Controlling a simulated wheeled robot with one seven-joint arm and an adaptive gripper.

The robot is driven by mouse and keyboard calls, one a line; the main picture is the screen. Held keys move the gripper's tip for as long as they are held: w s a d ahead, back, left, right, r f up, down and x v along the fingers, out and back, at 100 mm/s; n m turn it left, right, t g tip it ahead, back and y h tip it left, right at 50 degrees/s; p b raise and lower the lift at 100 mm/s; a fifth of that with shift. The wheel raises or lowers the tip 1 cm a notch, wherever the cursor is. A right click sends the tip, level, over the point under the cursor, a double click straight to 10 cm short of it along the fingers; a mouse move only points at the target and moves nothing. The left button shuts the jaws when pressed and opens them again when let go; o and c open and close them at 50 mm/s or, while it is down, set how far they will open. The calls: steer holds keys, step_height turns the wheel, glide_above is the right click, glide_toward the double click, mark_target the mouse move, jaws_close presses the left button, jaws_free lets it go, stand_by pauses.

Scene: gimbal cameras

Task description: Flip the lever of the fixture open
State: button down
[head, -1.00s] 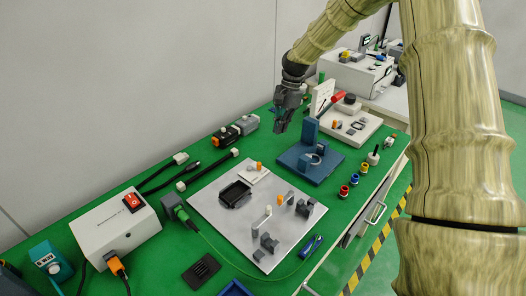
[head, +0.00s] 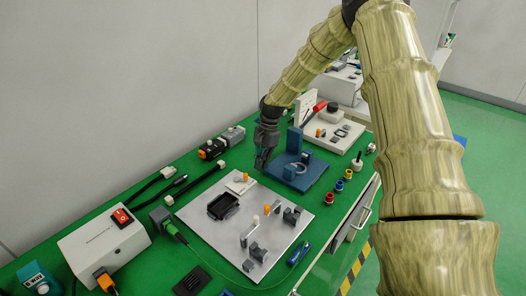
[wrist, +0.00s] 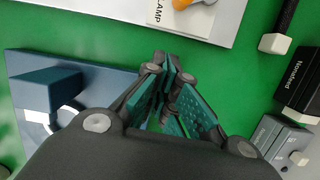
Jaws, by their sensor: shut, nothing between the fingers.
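A light grey fixture plate (head: 270,222) lies on the green bench, with an orange-tipped lever (head: 267,209), dark clamp blocks (head: 291,215) and a black square frame (head: 222,205). A small white block with an orange knob (head: 244,178) sits at its far corner. My gripper (head: 260,164) is shut and empty, above the bench between this plate and a blue fixture (head: 303,178).
The blue fixture's base and upright (wrist: 50,92) show left in the wrist view. Dark connector boxes (head: 212,149) stand behind the plate. A white power box (head: 104,245) is at left, with a green cable across the front. Coloured rings (head: 339,186) lie at right.

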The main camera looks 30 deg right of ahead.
steer(key=shift+s+a+r+p, duration=0.1)
steer(key=shift+s+a+p, duration=0.15)
steer(key=shift+a, duration=0.7)
steer(key=shift+s+a+r+p, duration=0.1)
steer(key=shift+s+a, duration=0.2)
steer(key=shift+a, duration=0.6)
steer(key=shift+a, duration=0.2)
steer(key=shift+d, duration=0.1)
steer(key=shift+s, duration=0.15)
